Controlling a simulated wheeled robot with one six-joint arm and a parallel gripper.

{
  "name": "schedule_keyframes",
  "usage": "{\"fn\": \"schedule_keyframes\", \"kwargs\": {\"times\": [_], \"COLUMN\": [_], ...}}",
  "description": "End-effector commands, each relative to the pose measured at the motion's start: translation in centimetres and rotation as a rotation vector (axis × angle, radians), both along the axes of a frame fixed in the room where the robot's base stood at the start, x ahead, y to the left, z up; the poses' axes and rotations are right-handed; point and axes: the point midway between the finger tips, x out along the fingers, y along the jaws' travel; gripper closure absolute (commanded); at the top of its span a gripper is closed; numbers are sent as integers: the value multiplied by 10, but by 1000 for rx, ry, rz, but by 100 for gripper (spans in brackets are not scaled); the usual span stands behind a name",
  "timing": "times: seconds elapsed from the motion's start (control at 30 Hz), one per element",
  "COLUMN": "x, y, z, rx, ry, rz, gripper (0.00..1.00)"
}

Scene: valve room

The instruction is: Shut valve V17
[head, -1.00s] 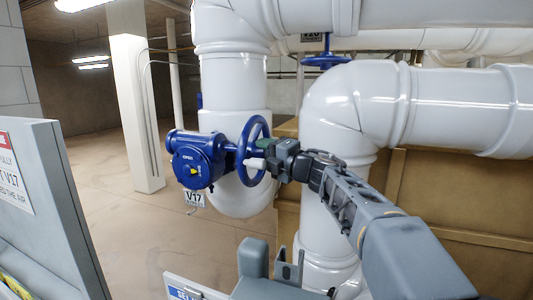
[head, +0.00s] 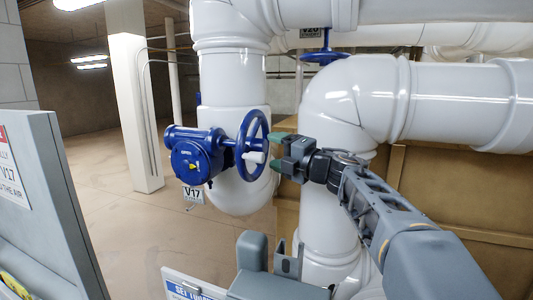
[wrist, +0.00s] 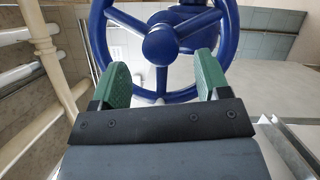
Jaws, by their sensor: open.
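Valve V17 is a blue gearbox (head: 196,158) on a white vertical pipe, with a blue handwheel (head: 253,145) that has a white handle (head: 254,157) on its near face. Its V17 tag (head: 193,194) hangs below the gearbox. My gripper (head: 277,152) is just right of the wheel, open and apart from the handle, with green fingertips. In the wrist view the wheel (wrist: 160,44) fills the upper middle, beyond the two spread green fingers of my gripper (wrist: 160,84).
A second blue handwheel (head: 325,57) with a V20 tag (head: 314,33) sits behind, higher up. A large white elbow pipe (head: 345,95) stands close behind my arm. A grey panel (head: 55,205) is at left. Open floor (head: 130,220) lies left of the valve.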

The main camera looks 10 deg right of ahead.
Motion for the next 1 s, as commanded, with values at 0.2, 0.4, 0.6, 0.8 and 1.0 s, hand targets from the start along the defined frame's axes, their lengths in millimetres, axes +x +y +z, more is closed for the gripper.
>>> {"fn": "schedule_keyframes", "kwargs": {"times": [0.2,0.4,0.6,0.8,1.0], "x": [-36,-59,-71,-74,-73], "y": [-30,-48,-57,-58,-58], "z": [-6,-7,-7,-7,-7], "rx": [-1,-1,1,1,1], "ry": [-2,-2,1,1,1], "rz": [-6,-3,-1,1,1], "gripper": [31,31,31,31,31]}}
